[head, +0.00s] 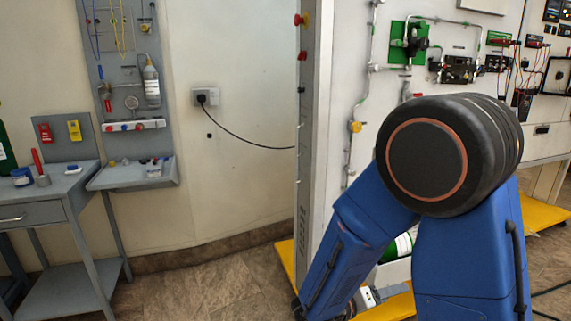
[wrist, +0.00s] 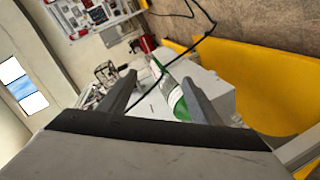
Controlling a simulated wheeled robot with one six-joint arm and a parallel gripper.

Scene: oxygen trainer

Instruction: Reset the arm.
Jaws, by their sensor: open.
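My gripper (wrist: 159,80) shows in the wrist view with its two dark fingers spread apart. No object is clasped between them. Beyond the fingers, a green bottle with a white label (wrist: 175,100) appears in the gap, apparently farther off; the exact distance is hard to tell. My blue arm (head: 465,255) fills the right of the head view, bent at a large black joint.
The white trainer panel (head: 345,80) with pipes and valves stands behind my arm. A yellow base (head: 545,216) runs along the floor; it also shows in the wrist view (wrist: 250,90). A black cable (head: 245,138) hangs from a wall socket. A grey workbench (head: 30,206) stands left; floor between is clear.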

